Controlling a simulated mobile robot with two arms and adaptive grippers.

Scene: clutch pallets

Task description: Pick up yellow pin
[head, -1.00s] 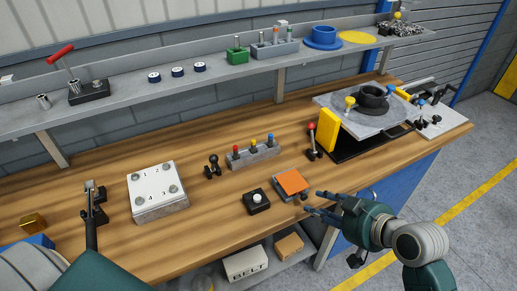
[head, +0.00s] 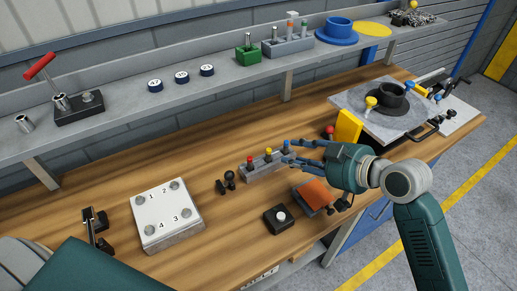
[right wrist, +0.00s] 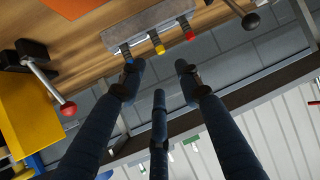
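The yellow pin (head: 267,153) stands upright in a grey block (head: 264,170) on the bench, between a red pin (head: 250,159) and a blue pin (head: 286,147). It also shows in the right wrist view (right wrist: 156,42), at the top centre. My right gripper (head: 289,152) is open, its fingers spread at the block's right end, close to the blue pin. In the right wrist view the fingers (right wrist: 160,72) are apart with nothing between them; the blue pin is closest to a fingertip. My left gripper is not in view; only part of my left arm shows at the lower left.
An orange-topped block (head: 315,194) and a black button box (head: 279,219) sit in front of the pin block. A yellow block (head: 346,128) and a red-knobbed lever (head: 328,132) stand to the right. A numbered white plate (head: 165,213) lies left. Bare wood lies behind the pin block.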

